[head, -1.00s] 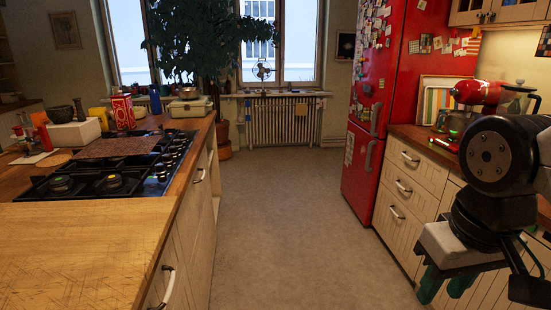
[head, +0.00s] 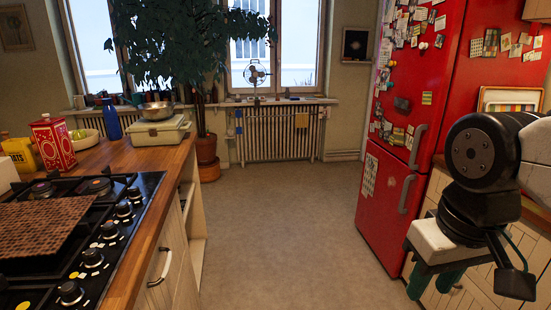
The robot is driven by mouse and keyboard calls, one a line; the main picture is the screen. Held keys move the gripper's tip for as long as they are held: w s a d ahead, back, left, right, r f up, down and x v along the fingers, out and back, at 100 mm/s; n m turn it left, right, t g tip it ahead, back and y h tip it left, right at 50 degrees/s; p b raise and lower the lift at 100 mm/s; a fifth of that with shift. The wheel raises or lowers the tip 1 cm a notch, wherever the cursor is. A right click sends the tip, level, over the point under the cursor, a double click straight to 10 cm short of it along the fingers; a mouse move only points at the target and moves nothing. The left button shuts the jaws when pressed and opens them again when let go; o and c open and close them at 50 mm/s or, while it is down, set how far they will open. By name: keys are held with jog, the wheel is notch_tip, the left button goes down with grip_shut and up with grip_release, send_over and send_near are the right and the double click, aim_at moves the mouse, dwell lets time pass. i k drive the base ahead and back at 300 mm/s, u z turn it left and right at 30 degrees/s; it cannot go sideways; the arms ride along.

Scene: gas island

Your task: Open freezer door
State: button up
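A tall red fridge-freezer (head: 440,70) stands at the right of the head view, its front covered with magnets and papers. Its lower door, the freezer door (head: 382,210), is shut and has a grey vertical handle (head: 406,194). The upper door's handle (head: 417,147) sits just above it. My gripper (head: 436,283) hangs at the lower right, pointing down, with green fingers spaced apart and nothing visible between them. It is well nearer to me than the freezer and does not touch it. My arm hides part of the cabinets behind.
A wooden island counter (head: 160,160) with a black gas hob (head: 115,210) runs along the left. Drawers (head: 480,265) stand behind my arm at the right. The floor (head: 270,230) between is clear up to the radiator (head: 277,133) under the window.

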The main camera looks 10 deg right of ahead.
aim_at(391, 193)
jog(key=i, duration=2.6)
jog(key=z, duration=1.75)
